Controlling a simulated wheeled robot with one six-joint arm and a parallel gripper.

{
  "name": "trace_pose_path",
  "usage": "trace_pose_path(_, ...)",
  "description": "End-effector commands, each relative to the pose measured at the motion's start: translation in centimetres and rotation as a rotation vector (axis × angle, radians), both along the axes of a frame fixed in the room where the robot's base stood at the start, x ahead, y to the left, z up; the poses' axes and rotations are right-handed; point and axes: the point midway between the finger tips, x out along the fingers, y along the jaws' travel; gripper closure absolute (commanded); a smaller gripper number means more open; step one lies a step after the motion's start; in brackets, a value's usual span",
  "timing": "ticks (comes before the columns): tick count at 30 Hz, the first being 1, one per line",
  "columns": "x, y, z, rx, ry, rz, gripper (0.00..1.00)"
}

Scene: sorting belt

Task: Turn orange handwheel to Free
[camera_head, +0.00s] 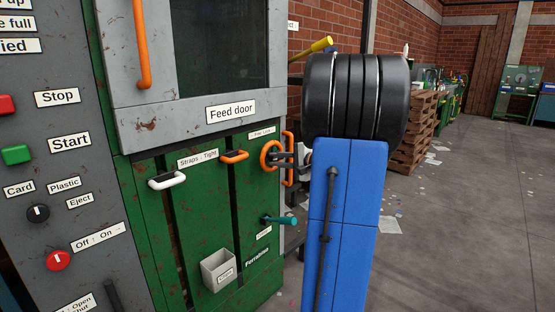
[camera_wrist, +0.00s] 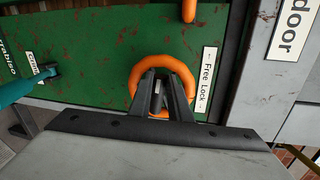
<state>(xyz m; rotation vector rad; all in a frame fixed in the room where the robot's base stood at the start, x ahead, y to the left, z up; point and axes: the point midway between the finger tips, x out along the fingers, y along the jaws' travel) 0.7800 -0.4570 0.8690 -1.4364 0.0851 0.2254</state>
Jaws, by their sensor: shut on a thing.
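The orange handwheel (camera_head: 269,155) sits on the green machine front, below a label that is partly legible in the head view. In the wrist view the handwheel (camera_wrist: 135,80) is a thick orange ring beside a label (camera_wrist: 207,80) reading "Free" and "Lock" with arrows. My gripper (camera_head: 283,160) reaches the handwheel from the right. That part of the ring is mostly hidden behind the fingers.
A teal handle (camera_head: 280,220) sticks out below the handwheel. Orange (camera_head: 234,157) and white (camera_head: 166,181) strap handles are to its left. A grey bin (camera_head: 218,270) hangs lower down. Wooden pallets (camera_head: 415,135) stand behind my arm; the floor (camera_head: 460,230) at right is mostly open.

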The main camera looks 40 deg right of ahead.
Motion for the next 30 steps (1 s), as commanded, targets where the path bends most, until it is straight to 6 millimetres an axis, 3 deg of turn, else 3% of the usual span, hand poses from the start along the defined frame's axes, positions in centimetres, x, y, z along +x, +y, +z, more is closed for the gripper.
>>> trace_pose_path(9,-0.02,0.15,-0.51,-0.123,-0.008,0.001,1.00)
trace_pose_path(26,-0.05,0.17,-0.67,-0.149,-0.009,0.002,1.00)
trace_pose_path(27,-0.05,0.17,-0.67,-0.149,-0.009,0.002,0.76)
trace_pose_path(30,-0.04,0.15,-0.63,-0.149,-0.009,0.002,0.75)
